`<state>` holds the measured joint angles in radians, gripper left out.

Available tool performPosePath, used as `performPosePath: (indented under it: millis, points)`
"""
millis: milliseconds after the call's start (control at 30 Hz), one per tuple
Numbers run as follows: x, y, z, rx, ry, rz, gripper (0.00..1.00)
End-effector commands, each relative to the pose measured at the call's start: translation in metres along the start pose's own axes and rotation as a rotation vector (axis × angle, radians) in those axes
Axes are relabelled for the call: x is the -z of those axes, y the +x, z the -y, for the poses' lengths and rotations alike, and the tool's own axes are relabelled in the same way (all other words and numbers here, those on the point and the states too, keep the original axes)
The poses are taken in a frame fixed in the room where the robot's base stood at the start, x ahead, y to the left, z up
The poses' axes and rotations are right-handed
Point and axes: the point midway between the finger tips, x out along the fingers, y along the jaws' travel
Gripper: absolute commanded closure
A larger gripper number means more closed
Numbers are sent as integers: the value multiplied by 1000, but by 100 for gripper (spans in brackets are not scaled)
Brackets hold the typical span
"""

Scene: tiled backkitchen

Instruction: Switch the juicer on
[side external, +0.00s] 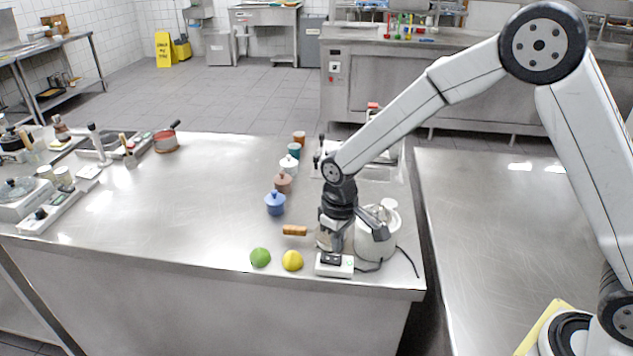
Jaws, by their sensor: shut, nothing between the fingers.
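The white juicer (377,240) stands near the front right corner of the steel table. A small white switch box (334,270) with a dark switch (331,258) on top lies in front of it, with a black cable beside it. My gripper (337,248) points down just above and behind the switch box, left of the juicer, and is shut with nothing in it. I cannot tell whether its tips touch the switch. The gripper partly hides the juicer's left side. The switch's position is too small to read.
A lime (260,257) and a lemon (292,261) lie left of the switch box. A wooden handle (294,230) sticks out left of my gripper. A row of lidded pots, including a blue one (275,203), stands behind. The table's middle is clear.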

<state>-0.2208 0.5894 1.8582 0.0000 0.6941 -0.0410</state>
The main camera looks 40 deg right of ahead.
Motion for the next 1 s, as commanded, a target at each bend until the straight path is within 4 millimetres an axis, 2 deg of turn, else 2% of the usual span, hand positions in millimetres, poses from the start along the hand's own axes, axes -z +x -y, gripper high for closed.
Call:
performPosePath:
  millis: [700,1000]
  points:
    - [0,-40,0,0,0,-1,100]
    - [0,-44,0,0,0,0,100]
